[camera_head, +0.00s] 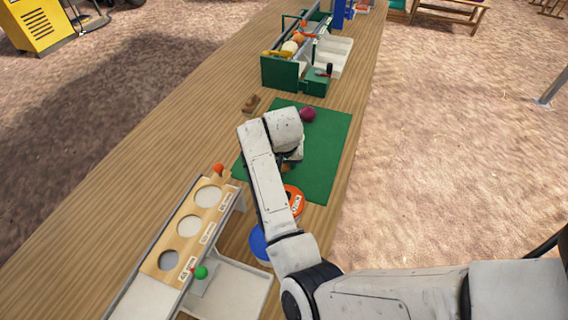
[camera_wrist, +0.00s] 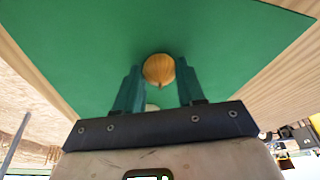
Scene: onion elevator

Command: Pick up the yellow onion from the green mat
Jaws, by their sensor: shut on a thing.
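The yellow onion (camera_wrist: 159,70) is between the two green fingers of my gripper (camera_wrist: 158,85) in the wrist view, and the fingers are shut on it. The green mat (camera_head: 328,142) lies on the long wooden table; it fills the area behind the onion in the wrist view (camera_wrist: 225,35). In the head view my arm covers most of the gripper, and only a small orange-brown bit of the onion (camera_head: 286,167) shows below the wrist. I cannot tell whether the onion touches the mat. A dark red onion (camera_head: 308,115) lies on the mat's far part.
An orange disc (camera_head: 294,201) and a blue disc (camera_head: 258,243) lie near my arm. A green-walled device (camera_head: 281,73) stands beyond the mat.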

